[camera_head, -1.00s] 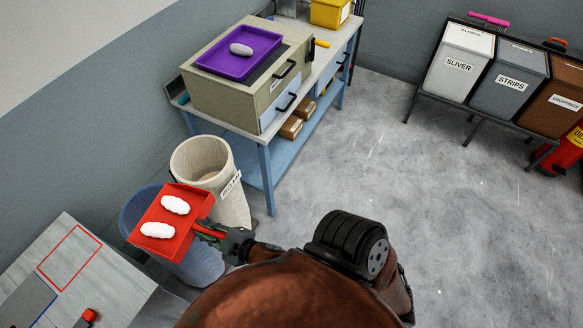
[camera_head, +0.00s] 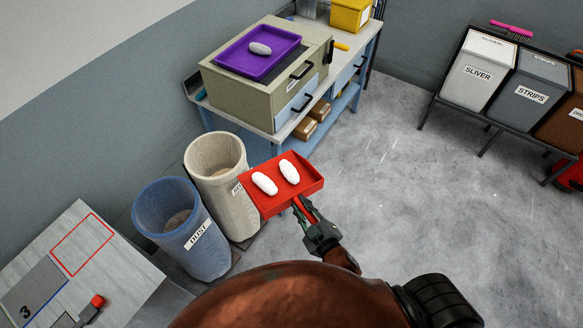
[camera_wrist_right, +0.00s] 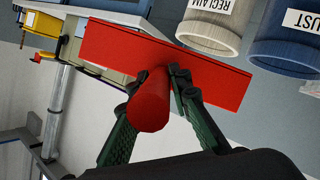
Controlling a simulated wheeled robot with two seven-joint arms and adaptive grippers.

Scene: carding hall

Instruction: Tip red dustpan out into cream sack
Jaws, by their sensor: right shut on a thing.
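The red dustpan (camera_head: 281,205) is held in the air with two white oblong pieces, a left one (camera_head: 265,183) and a right one (camera_head: 289,172), lying in it. My right gripper (camera_head: 311,217) is shut on its handle; the right wrist view shows the fingers (camera_wrist_right: 158,98) around the red handle and the dustpan's underside (camera_wrist_right: 95,45). The cream sack (camera_head: 222,172), an open-topped round container, stands left of the dustpan; the dustpan hides part of its label. In the wrist view its label reads RECLAIM (camera_wrist_right: 212,20). My left gripper is not in view.
A blue DUST container (camera_head: 180,222) stands beside the cream sack. Behind is a blue bench with a beige cabinet (camera_head: 240,95) and a purple tray (camera_head: 245,62) holding a white piece. SLIVER (camera_head: 478,72) and STRIPS bins stand at right. Floor between is clear.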

